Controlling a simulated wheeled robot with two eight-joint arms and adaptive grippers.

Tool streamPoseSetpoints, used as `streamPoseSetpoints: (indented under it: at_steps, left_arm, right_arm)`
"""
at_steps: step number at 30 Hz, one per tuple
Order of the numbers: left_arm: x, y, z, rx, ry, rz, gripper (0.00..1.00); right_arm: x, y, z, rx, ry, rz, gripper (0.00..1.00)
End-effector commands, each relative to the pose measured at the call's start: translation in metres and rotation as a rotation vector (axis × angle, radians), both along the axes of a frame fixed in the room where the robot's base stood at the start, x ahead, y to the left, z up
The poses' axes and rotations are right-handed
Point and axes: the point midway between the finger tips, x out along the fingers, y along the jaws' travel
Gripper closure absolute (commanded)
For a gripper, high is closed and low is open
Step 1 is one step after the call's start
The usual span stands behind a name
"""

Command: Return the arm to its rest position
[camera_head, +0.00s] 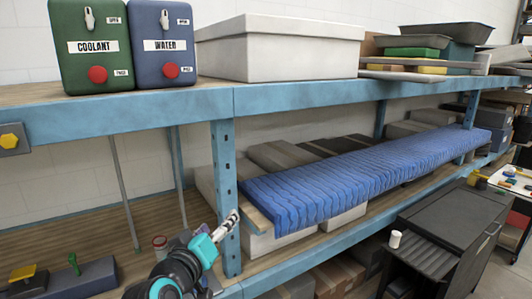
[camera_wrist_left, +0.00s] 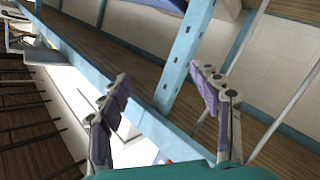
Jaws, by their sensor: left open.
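My left gripper (camera_head: 229,224) shows at the bottom middle of the head view, in front of the blue shelf post. In the left wrist view its two fingers (camera_wrist_left: 162,98) are spread apart with nothing between them. The blue post shows beyond the fingers there. My left arm (camera_head: 180,270) comes up from the bottom edge of the head view. My right gripper is not in view.
A blue shelf post (camera_head: 224,190) stands close to my left gripper. The upper shelf holds a green coolant box (camera_head: 90,60), a blue water box (camera_head: 162,60) and a white box (camera_head: 280,50). A blue ribbed roll (camera_head: 350,182) lies lower. A dark cart (camera_head: 450,220) stands right.

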Motion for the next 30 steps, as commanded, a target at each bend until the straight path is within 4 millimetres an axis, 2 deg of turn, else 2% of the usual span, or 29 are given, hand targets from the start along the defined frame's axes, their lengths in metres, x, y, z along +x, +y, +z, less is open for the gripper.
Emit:
streamPoseSetpoints:
  at_steps: [1, 5, 6, 8, 9, 12, 15, 18, 21, 30]
  left_arm:
    - [-0.013, 0.000, -0.052, 0.054, 0.054, -0.026, 0.36]
    - [-0.046, 0.004, -0.150, 0.196, 0.205, -0.082, 0.36]
    - [-0.058, 0.007, -0.180, 0.238, 0.253, -0.095, 0.36]
    - [-0.076, 0.013, -0.225, 0.298, 0.327, -0.113, 0.36]
    - [-0.089, 0.018, -0.254, 0.338, 0.377, -0.121, 0.36]
    - [-0.119, 0.033, -0.317, 0.424, 0.494, -0.134, 0.36]
    - [-0.146, 0.048, -0.365, 0.491, 0.593, -0.139, 0.36]
    - [-0.166, 0.059, -0.395, 0.536, 0.663, -0.139, 0.36]
    - [-0.176, 0.065, -0.409, 0.558, 0.700, -0.137, 0.36]
    - [-0.178, 0.066, -0.411, 0.563, 0.707, -0.136, 0.36]
  right_arm:
    - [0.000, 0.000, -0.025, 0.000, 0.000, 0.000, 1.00]
    - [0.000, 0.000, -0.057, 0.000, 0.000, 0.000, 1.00]
    - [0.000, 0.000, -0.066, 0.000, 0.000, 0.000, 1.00]
    - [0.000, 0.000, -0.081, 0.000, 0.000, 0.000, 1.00]
    - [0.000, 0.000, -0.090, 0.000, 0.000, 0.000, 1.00]
    - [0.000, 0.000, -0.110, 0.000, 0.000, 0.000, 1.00]
    - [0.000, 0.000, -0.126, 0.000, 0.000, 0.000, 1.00]
    - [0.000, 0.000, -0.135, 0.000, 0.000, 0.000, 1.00]
    - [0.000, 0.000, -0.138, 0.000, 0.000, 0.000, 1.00]
    - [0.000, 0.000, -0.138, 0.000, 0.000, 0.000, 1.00]
